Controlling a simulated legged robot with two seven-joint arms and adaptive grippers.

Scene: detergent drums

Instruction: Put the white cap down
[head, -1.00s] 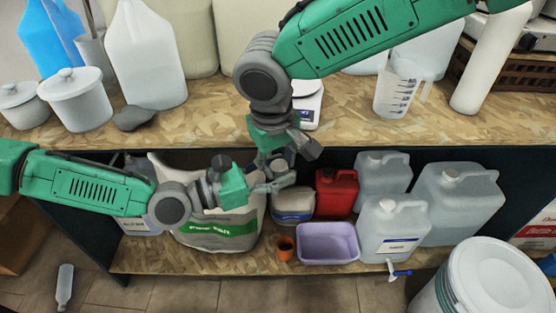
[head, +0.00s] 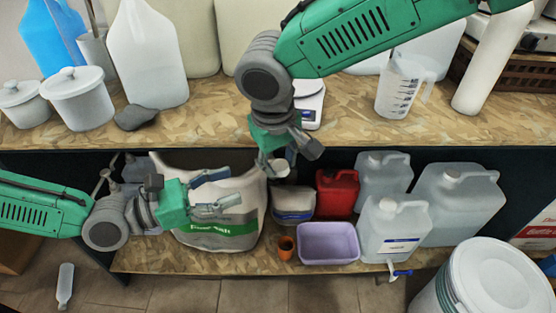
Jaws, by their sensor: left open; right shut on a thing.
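The white cap (head: 282,169) is small and pale, held at the tips of my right gripper (head: 279,167). The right gripper points down from the upper shelf's front edge, shut on the cap, in front of the lower shelf's opening. The fingers partly hide the cap. My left gripper (head: 230,188) is open and empty, to the left of the cap and apart from it. It is in front of the white sack with a green band (head: 222,232), which it partly hides.
The lower shelf (head: 180,262) holds a lilac tub (head: 328,243), an orange cup (head: 286,248), a red canister (head: 337,192) and several clear jugs. The upper shelf (head: 215,115) has bare wood in front of its containers. A white drum (head: 490,280) stands front right.

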